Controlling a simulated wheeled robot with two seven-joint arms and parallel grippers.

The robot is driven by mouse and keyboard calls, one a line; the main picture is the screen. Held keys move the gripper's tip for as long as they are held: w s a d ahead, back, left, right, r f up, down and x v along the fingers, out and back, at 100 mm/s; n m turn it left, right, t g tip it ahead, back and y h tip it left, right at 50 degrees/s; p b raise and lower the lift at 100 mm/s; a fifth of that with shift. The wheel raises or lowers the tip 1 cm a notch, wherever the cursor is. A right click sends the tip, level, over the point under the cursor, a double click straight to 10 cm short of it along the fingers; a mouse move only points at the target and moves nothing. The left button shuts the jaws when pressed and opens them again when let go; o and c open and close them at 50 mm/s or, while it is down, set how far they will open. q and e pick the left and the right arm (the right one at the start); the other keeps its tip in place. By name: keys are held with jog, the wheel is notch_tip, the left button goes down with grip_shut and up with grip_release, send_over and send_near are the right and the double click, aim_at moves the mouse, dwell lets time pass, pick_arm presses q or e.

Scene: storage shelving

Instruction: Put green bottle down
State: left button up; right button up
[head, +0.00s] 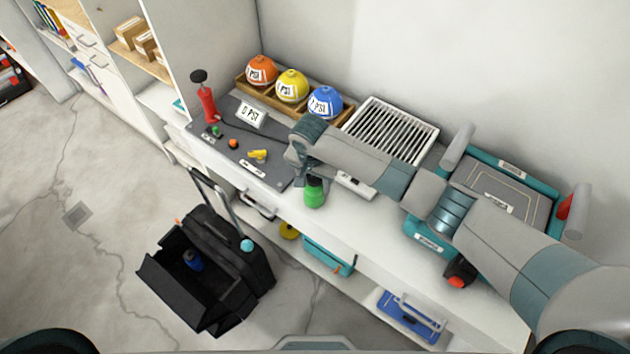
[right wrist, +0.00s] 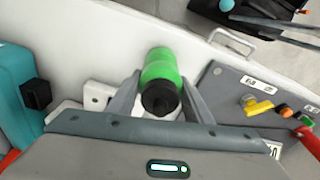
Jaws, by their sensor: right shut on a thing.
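The green bottle (head: 315,194) with a black cap is upright at the white counter (head: 372,224), near its front edge. My right gripper (head: 313,178) is around its upper part from above. In the right wrist view the green bottle (right wrist: 160,68) sits between the two fingers of my right gripper (right wrist: 158,98), which is shut on it. I cannot tell whether its base touches the counter. My left gripper is not in view.
A grey panel (head: 270,178) with a red pump (head: 207,104) lies left of the bottle. Three balls sit in a wooden tray behind. A teal case (head: 430,237) stands to the right. An open black bag (head: 205,270) is on the floor.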

jog(key=o, duration=1.2)
jog(key=shift+f, duration=0.1)
jog(key=shift+o, duration=0.2)
jog(key=r, duration=0.4)
jog(key=s+r+b, duration=0.1)
jog(key=r, duration=0.3)
jog(key=r+b, duration=0.1)
jog(key=r, duration=0.3)
jog(key=shift+s+a+r, duration=0.1)
jog(key=shift+s+a, duration=0.05)
jog(key=shift+a, duration=0.15)
